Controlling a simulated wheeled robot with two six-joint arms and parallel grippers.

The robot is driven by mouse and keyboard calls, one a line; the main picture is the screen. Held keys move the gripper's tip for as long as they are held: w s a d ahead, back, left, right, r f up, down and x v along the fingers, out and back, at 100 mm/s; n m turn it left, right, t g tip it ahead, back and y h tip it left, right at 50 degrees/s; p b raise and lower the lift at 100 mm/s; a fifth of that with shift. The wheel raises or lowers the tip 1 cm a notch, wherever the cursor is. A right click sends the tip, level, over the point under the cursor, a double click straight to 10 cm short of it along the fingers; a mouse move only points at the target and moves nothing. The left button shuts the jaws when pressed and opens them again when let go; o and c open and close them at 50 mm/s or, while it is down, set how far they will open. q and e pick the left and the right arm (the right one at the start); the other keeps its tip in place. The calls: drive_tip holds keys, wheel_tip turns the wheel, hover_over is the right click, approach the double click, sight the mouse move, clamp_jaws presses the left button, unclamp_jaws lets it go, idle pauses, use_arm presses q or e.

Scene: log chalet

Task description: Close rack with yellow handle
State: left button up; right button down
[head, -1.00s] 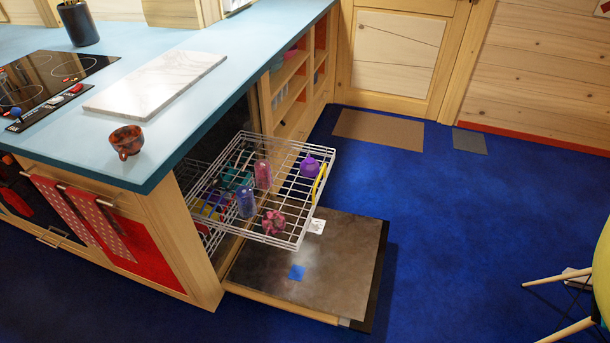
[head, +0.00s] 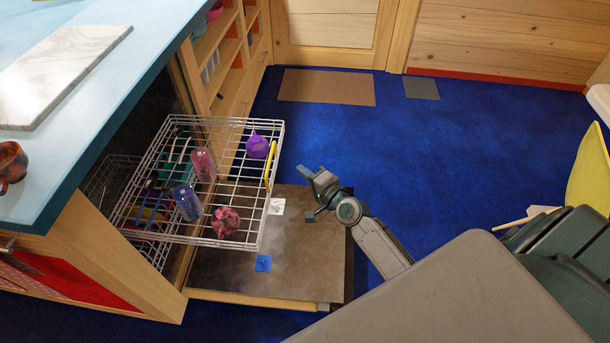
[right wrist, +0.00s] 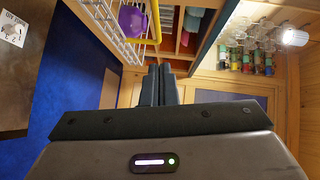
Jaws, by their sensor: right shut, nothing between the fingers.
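The wire rack with the yellow handle (head: 270,168) is pulled out of the dishwasher over its lowered door (head: 225,270). It holds a purple item, pink and blue cups and a pink flower-like item. In the head view my right gripper (head: 306,172) is just right of the rack's front, apart from the handle. In the right wrist view my right gripper (right wrist: 159,68) has its fingers together and empty, with the yellow handle (right wrist: 156,20) just ahead, at upper left of the fingertips. My left gripper is not in view.
A lower rack (head: 110,180) shows inside the dishwasher. The blue counter (head: 100,110) with a marble board (head: 60,65) runs along the left. Blue floor (head: 400,150) is open to the right. A yellow chair (head: 592,172) stands at far right.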

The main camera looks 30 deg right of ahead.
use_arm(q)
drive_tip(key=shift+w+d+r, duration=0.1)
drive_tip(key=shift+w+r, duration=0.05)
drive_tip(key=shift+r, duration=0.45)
use_arm(e)
drive_tip(key=w+a+f, duration=0.1)
drive_tip(key=w+a, duration=0.3)
drive_tip(key=w, duration=0.3)
drive_tip(key=shift+w+f, duration=0.4)
drive_tip(key=shift+a, duration=0.15)
